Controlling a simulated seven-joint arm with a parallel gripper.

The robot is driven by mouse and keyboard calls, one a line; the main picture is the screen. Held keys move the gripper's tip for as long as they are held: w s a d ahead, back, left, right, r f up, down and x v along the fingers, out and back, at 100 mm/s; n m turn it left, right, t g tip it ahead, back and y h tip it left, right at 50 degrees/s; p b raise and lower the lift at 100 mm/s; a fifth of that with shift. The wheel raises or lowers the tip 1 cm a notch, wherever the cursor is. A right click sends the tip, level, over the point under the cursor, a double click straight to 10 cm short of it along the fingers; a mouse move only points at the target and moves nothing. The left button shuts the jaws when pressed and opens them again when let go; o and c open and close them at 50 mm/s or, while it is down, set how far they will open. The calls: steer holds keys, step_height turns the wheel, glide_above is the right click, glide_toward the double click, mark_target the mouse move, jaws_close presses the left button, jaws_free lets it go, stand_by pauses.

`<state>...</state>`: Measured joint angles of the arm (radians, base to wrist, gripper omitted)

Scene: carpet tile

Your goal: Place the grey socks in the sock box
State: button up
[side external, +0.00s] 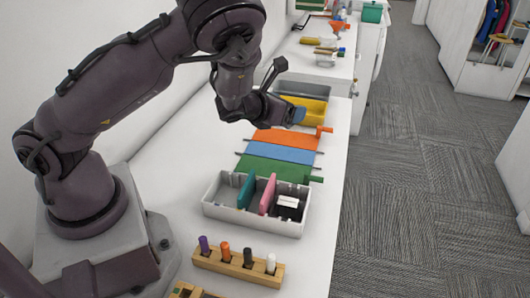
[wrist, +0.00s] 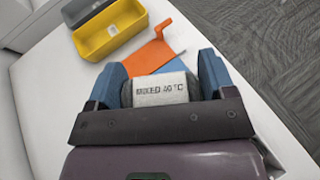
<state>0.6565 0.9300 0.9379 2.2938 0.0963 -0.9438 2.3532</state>
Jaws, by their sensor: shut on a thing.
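My gripper (side external: 298,115) hangs over the white counter near the yellow bin in the side view. In the wrist view its two blue fingers (wrist: 160,78) are shut on a grey, soft-looking bundle, which I take for the grey socks (wrist: 155,97). A pale band on it carries dark print that seems to read "MIXED 40 °C". The bundle is hard to make out in the side view. A light grey box (side external: 225,213) with a teal and a pink divider stands on the counter; a dark item with a white label is in its right compartment. I cannot tell which container is the sock box.
A yellow bin (side external: 317,112) and a grey bin (side external: 302,89) stand behind. Orange (side external: 285,138), blue (side external: 281,154) and green (side external: 262,168) flat panels lie between them and the divided box. A wooden rack (side external: 238,267) with several coloured pegs is in front.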

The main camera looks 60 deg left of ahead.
mark_target(263, 147)
steer(key=a+f+n+g+y, duration=0.4)
steer(key=a+n+y, duration=0.2)
steer(key=a, duration=0.4)
steer(key=shift+s+a+f, duration=0.2)
steer(key=shift+a+f, duration=0.1)
steer(key=shift+f, duration=0.05)
steer(key=shift+f, duration=4.8)
steer(key=shift+f, duration=0.15)
steer(key=o, duration=0.9)
